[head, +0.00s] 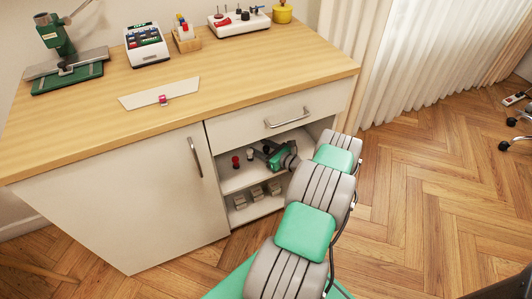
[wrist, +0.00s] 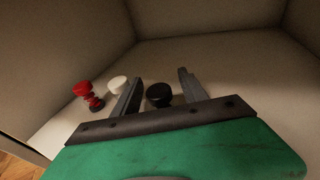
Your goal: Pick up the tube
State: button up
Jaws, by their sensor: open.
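My gripper (wrist: 160,77) is open inside the open shelf space of the cabinet; it also shows in the head view (head: 270,150). In the wrist view a short black round-topped piece (wrist: 159,95) stands between the two fingers, with gaps showing beside it; its lower part is hidden by my gripper. Left of the fingers are a white round-topped piece (wrist: 118,84) and a red piece with a dark base (wrist: 88,95). In the head view the red piece (head: 235,161) and the white piece (head: 250,154) stand on the upper shelf. I cannot tell which piece is the tube.
Shelf walls and a drawer (head: 270,115) above enclose my gripper closely. Several small boxes (head: 257,193) sit on the lower shelf (head: 256,210). A closed door (head: 120,190) is to the left. The wooden countertop (head: 220,65) holds machines and a white sheet (head: 140,98).

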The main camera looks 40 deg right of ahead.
jog(key=shift+c, duration=0.3)
grip_shut()
dwell(0.4)
